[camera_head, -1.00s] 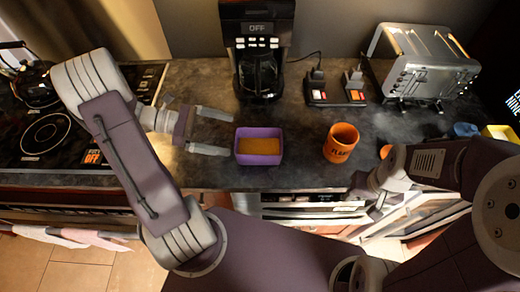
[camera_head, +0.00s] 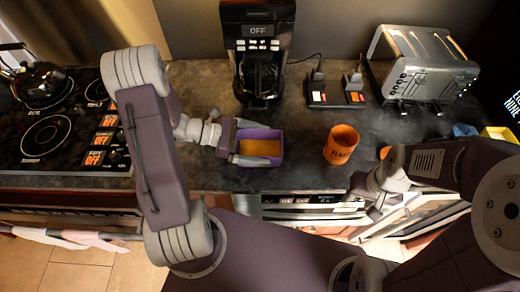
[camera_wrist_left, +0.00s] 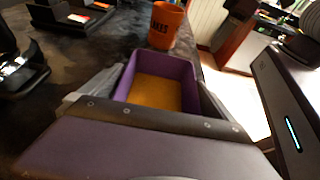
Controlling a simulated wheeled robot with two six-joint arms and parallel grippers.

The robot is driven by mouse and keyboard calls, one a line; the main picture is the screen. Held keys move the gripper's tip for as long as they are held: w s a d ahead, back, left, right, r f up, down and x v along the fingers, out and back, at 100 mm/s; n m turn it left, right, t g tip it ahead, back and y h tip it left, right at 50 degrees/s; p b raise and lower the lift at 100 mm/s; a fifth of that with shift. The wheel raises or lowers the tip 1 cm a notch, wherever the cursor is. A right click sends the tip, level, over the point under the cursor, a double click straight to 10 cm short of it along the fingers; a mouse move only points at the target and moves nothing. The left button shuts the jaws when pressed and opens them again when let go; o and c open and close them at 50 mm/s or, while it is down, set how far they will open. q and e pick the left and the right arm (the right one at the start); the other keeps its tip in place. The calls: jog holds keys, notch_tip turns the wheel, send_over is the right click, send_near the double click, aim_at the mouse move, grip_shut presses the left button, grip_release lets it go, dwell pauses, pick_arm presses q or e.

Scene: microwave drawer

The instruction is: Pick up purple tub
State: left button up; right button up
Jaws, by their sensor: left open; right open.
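The purple tub (camera_head: 275,134), with an orange-brown inside bottom, stands on the dark counter in front of the coffee maker. It also shows in the left wrist view (camera_wrist_left: 178,66). My left gripper (camera_head: 248,143) is open, with its fingers along the tub's left part. In the left wrist view, one finger is on each side of the tub, outside its walls. Whether the fingers touch the walls I cannot tell. My right gripper (camera_head: 372,200) is low at the counter's front edge, right of the tub and away from it.
An orange mug (camera_head: 341,145) stands right of the tub. Behind are a black coffee maker (camera_head: 258,55), switch boxes (camera_head: 335,93) and a silver toaster (camera_head: 420,65). A stove (camera_head: 50,135) with a kettle (camera_head: 37,82) is on the left.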

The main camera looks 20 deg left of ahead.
pick_arm(q)
jog(key=shift+a, duration=0.15)
jog(key=c, duration=1.1)
jog(key=shift+r, duration=0.1)
